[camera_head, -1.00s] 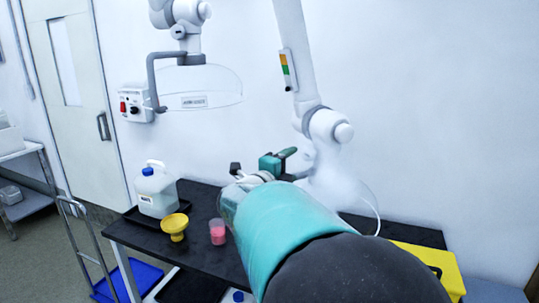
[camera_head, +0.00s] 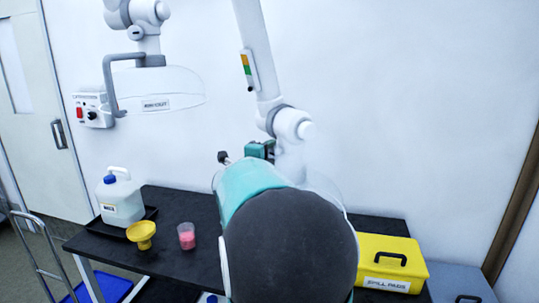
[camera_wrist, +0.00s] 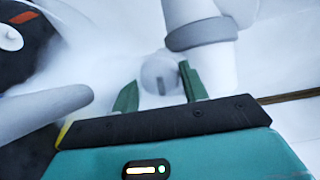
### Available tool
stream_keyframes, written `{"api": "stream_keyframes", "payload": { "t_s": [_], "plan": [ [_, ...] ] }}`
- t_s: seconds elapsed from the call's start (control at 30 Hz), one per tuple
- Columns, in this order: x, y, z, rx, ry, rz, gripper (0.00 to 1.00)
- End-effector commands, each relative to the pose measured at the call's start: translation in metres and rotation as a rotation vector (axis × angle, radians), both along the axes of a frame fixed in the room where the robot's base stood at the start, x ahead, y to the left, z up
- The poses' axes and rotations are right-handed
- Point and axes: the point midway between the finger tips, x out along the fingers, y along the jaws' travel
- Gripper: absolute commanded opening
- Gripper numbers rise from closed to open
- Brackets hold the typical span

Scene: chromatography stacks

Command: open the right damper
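The right extraction arm (camera_head: 262,60) is a white tube coming down from above, with an orange, yellow and green strip (camera_head: 246,68) on its side. Its white joint with a grey collar (camera_head: 285,122) carries a round knob (camera_head: 305,131). In the wrist view a pale round knob (camera_wrist: 160,75) with a short grey bar shows beyond my fingers, beside a grey-collared tube (camera_wrist: 200,32). I cannot tell the damper's setting. My teal gripper (camera_head: 262,150) is below the joint; its green fingers (camera_wrist: 160,90) are apart with nothing between them. My arm hides part of the right hood (camera_head: 325,190).
The left extraction hood (camera_head: 170,88) hangs at left. The black bench (camera_head: 185,262) holds a white jug (camera_head: 120,203), a yellow funnel (camera_head: 141,232), a beaker of pink liquid (camera_head: 186,237) and a yellow spill pads box (camera_head: 385,262). A grey rounded bar (camera_wrist: 50,105) is left of my fingers.

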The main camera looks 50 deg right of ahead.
Motion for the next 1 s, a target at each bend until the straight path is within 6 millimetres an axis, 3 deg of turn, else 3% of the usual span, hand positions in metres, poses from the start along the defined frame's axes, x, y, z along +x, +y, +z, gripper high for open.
{"api": "stream_keyframes", "payload": {
  "t_s": [0.03,0.1,0.57,1.0],
  "plan": [
    [0.0,0.0001,0.0,0.0,0.0,0.0,0.3],
    [0.0,0.0001,0.0,0.0,0.0,0.0,0.21],
    [0.0001,0.0003,0.0008,0.026,0.087,0.0,0.2],
    [0.0013,0.0001,0.0037,0.13,0.425,-0.002,0.2]
  ]
}}
